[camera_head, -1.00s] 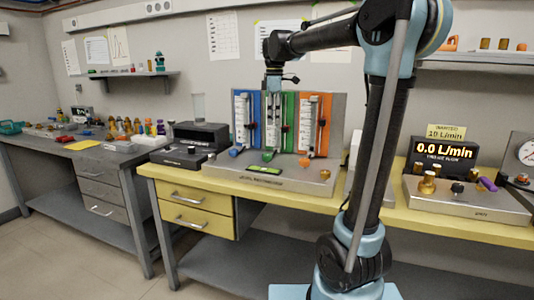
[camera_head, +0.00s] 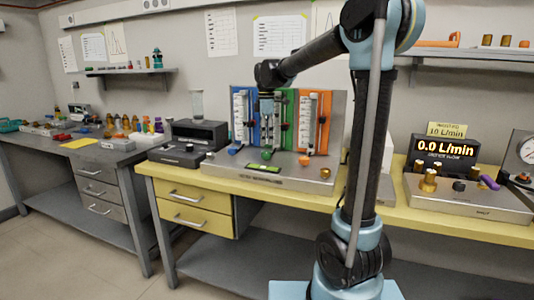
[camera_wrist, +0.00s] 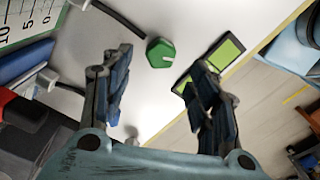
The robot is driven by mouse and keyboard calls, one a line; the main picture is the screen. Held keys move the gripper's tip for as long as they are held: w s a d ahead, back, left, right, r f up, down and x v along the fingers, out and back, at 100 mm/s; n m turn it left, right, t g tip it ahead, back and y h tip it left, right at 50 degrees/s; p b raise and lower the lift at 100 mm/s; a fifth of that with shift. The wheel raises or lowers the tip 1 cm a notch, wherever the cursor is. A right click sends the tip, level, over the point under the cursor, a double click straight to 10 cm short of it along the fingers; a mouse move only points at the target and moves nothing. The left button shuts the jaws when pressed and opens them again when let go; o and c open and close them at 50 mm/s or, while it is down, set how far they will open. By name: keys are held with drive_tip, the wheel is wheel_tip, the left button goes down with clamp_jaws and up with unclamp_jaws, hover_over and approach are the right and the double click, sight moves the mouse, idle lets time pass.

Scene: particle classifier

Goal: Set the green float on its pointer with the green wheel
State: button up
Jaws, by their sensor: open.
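The green wheel (camera_wrist: 160,53) is a green knob on the front of the grey flowmeter base; it also shows small in the head view (camera_head: 266,155). In the wrist view it lies beyond and between my open, empty fingers, apart from them. My gripper (camera_wrist: 160,95) points down toward the base; in the head view (camera_head: 268,108) it hangs before the panels. The green panel (camera_head: 286,110) with its tube stands between a blue and an orange panel, partly covered by my arm. The green float and its pointer are too small to tell.
A small green display (camera_wrist: 212,62) sits beside the green wheel. The blue wheel (camera_head: 234,151) and orange wheel (camera_head: 304,160) flank it. A black box (camera_head: 200,133) stands left. A meter reading 0.0 L/min (camera_head: 445,149) stands right.

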sight(266, 152)
wheel_tip(266, 152, down, 7)
drive_tip(key=shift+r, duration=0.2)
idle(0.3)
drive_tip(key=c, duration=1.1)
